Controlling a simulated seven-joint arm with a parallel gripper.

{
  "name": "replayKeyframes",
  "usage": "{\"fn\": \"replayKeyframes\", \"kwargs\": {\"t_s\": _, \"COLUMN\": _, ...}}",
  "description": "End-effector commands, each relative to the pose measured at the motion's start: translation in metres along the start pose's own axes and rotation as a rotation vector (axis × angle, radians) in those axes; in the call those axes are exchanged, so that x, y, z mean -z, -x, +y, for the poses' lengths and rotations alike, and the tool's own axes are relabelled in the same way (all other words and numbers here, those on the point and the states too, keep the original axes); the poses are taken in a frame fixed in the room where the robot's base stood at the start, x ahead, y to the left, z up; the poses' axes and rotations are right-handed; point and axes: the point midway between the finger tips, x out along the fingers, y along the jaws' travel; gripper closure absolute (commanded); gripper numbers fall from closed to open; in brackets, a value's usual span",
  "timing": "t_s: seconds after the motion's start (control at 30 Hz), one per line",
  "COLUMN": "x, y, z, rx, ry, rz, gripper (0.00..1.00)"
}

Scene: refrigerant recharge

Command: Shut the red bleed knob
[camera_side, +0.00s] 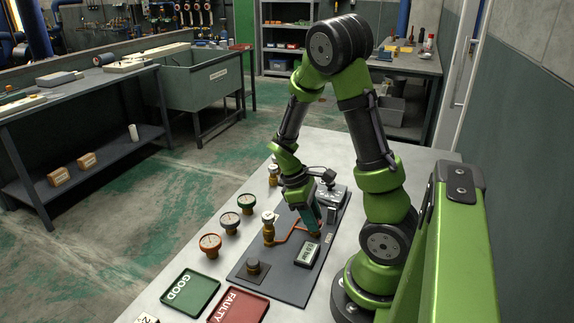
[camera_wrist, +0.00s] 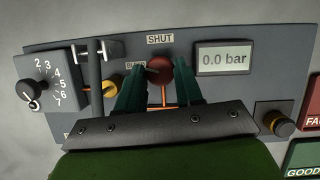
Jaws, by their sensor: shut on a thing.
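The red bleed knob (camera_wrist: 159,69) sits on the grey panel (camera_wrist: 225,88), just below a "SHUT" label (camera_wrist: 160,39) in the wrist view. My gripper (camera_wrist: 160,80) is shut on the red knob, with one dark green finger at each side of it. A second label to the left of the knob is partly hidden by a finger. In the side view my gripper (camera_side: 312,222) points down at the panel (camera_side: 285,280), and the knob is hidden there. The display (camera_wrist: 224,58) reads 0.0 bar.
A dark fitting (camera_wrist: 276,121) is at the panel's right. Several gauges (camera_side: 210,245), a green GOOD tray (camera_side: 208,307) and a red FAULTY tray (camera_side: 262,304) stand on the table.

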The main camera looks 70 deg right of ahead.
Motion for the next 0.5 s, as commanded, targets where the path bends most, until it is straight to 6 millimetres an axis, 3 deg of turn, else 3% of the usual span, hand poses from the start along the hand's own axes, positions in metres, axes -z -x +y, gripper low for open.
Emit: {"fn": "replayKeyframes", "kwargs": {"t_s": 0.5, "x": -0.0005, "y": 0.0007, "z": 0.0051, "rx": 0.191, "ry": -0.461, "rz": 0.003, "gripper": 0.95}}
